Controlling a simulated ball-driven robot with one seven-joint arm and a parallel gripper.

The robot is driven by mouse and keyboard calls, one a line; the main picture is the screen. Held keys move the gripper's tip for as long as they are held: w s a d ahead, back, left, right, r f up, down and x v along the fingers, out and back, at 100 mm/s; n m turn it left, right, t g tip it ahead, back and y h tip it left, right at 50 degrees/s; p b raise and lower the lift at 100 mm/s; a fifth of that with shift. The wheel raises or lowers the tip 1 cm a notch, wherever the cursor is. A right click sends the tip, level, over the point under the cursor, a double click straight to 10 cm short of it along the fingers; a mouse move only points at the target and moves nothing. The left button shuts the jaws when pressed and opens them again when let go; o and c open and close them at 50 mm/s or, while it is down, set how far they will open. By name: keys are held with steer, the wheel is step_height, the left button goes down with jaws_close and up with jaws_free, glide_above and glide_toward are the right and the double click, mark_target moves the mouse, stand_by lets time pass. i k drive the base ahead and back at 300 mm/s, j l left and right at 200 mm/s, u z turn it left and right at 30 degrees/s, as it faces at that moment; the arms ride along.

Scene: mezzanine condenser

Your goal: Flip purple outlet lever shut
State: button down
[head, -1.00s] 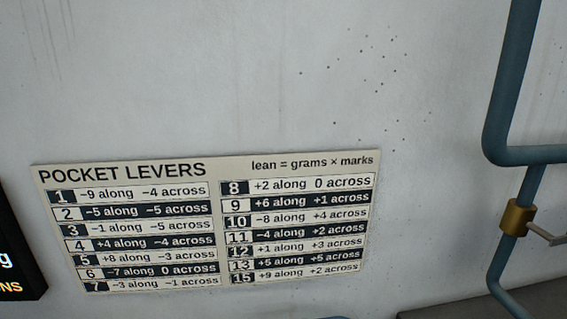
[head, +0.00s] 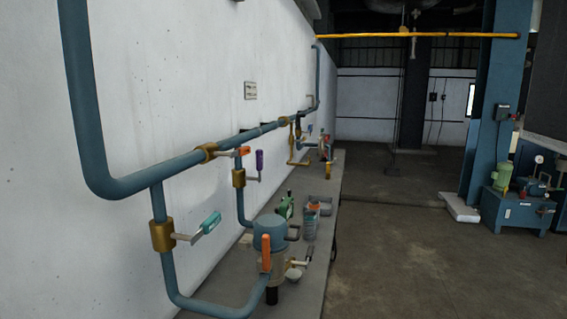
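The purple lever (head: 259,160) shows in the head view, a little left of centre. It stands upright near a brass valve body (head: 238,178) on a blue pipe that drops from the long wall pipe. A small grey stem lies beside it; how it joins the valve is too small to tell. My gripper is not in view.
Other levers are an orange one (head: 243,150), a teal one (head: 210,222) and a larger orange one (head: 266,252) on a blue-topped vessel (head: 271,233). A grey bench (head: 312,262) runs along the white wall. The floor (head: 400,240) right of it is open. A blue pump unit (head: 520,205) stands at the right.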

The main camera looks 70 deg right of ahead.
mark_target(260, 154)
steer(key=z, duration=1.3)
steer(key=i+l+u, duration=0.1)
steer(key=l, duration=0.25)
steer(key=i+l, duration=0.15)
steer(key=l, duration=0.25)
steer(key=i+l+u, duration=0.15)
steer(key=l, duration=0.2)
steer(key=i+l, duration=0.1)
steer(key=l, duration=0.3)
steer(key=i+l+u, duration=0.15)
steer(key=l, duration=0.25)
steer(key=k, duration=0.05)
